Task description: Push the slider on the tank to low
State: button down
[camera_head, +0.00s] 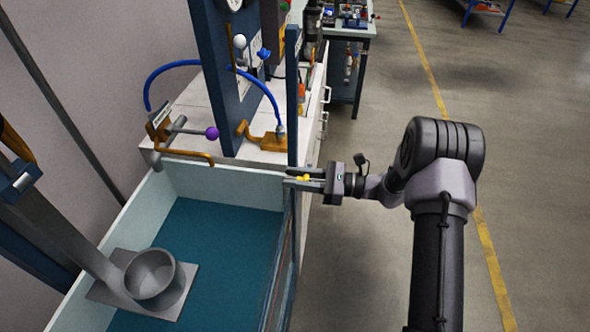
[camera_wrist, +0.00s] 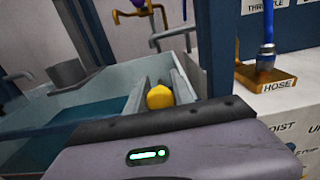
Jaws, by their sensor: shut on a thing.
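The tank (camera_head: 222,184) is a pale open box with teal liquid in it, in the lower left of the head view. It also shows at the left of the wrist view (camera_wrist: 108,97). The slider is a small yellow knob (camera_head: 303,178) at the tank's right side near its far corner, and it shows yellow in the wrist view (camera_wrist: 160,97). My gripper (camera_head: 292,180) reaches in from the right and is shut on the slider. Its fingers also show in the wrist view (camera_wrist: 158,84). The slider's track is mostly hidden, and I cannot read a low mark.
A blue post (camera_head: 292,95) stands close by the gripper. Behind the tank is a white bench (camera_head: 190,98) with a blue hose (camera_head: 262,83) and a purple-knobbed lever (camera_head: 211,133). The floor at right is clear.

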jog(key=shift+s+f, duration=0.15)
jog(key=shift+f, duration=0.35)
jog(key=c, duration=1.1)
grip_release()
jog(key=shift+f, duration=0.1)
jog(key=shift+c, duration=0.2)
jog(key=shift+d+r, duration=0.2)
jog(key=shift+d, duration=0.15)
jog(key=s+d+p, duration=0.3)
jog(key=d, duration=1.3)
jog(key=shift+d+p, duration=0.2)
jog(key=shift+p, duration=0.15)
